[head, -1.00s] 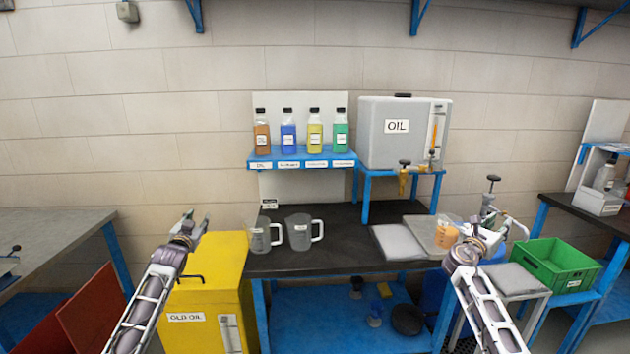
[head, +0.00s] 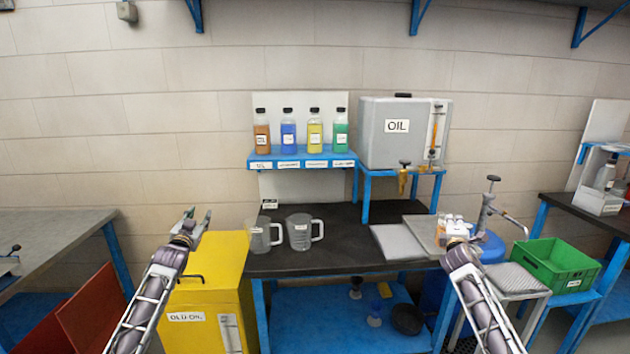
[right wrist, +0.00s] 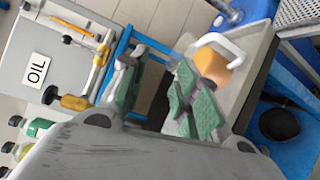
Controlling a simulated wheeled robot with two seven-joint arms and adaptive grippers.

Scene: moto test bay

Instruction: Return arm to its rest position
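My left gripper (head: 197,216) is open and empty, raised above the yellow old-oil bin. My right gripper (head: 455,222) is in front of the metal trays at the right end of the dark bench. In the right wrist view its green-padded fingers (right wrist: 158,88) are apart with nothing between them. A measuring jug with orange liquid and a white handle (right wrist: 213,66) stands beyond the fingers in that view.
Two empty jugs (head: 262,235) (head: 300,232) stand on the bench (head: 340,255). The oil tank (head: 395,135) and four-coloured bottle shelf (head: 302,163) are behind. A pump (head: 487,205) on a blue drum and a green crate (head: 560,265) are to the right.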

